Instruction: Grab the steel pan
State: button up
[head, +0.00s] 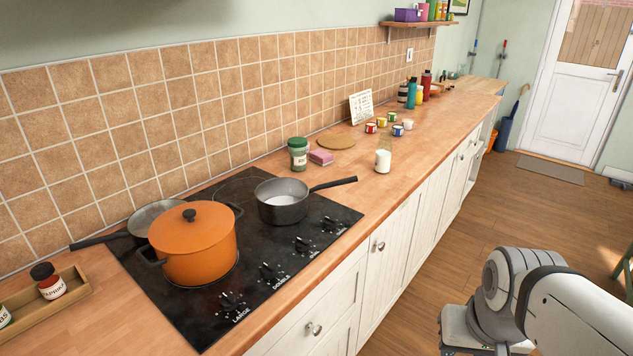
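A steel pan (283,206) with a dark outside and a lighter inside stands on the black hob, towards its far right side. Its dark handle (335,184) points right, past the hob's edge and over the wooden worktop. A second metal pan (151,214) stands at the back left of the hob, partly hidden behind an orange lidded pot (194,248); its dark handle points left. My arm shows at the lower right, over the floor and away from the worktop. My gripper is not visible in this view.
The hob (255,263) has knobs along its front. A green-lidded jar (298,154), a pink sponge (320,157), a round cork mat (336,142) and a glass jar (383,160) stand beyond the pan. A spice tray (40,309) is at the left. The floor before the cabinets is clear.

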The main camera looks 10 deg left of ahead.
aim_at(291, 214)
jog(key=i, duration=1)
jog(key=u, duration=0.1)
